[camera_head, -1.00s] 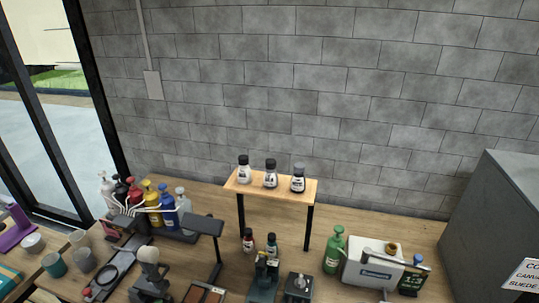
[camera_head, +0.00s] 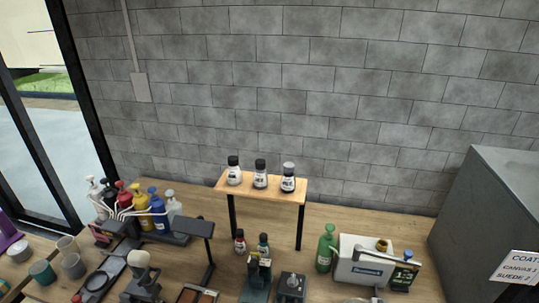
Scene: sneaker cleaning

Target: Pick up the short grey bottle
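Three short bottles stand upright in a row on a small raised wooden shelf (camera_head: 246,187). The left bottle (camera_head: 234,172) and the middle bottle (camera_head: 260,174) have black caps and pale labelled bodies. The right bottle (camera_head: 288,178) has a greyer cap and a dark body with a pale label; it looks the greyest, but I cannot tell for sure which one is the short grey bottle. Two small bottles stand below the shelf, one with red (camera_head: 239,242) and one dark teal-grey (camera_head: 263,245). Neither of my grippers is in view.
Several coloured pump bottles (camera_head: 158,213) stand at the left. Table behind the box is clear.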

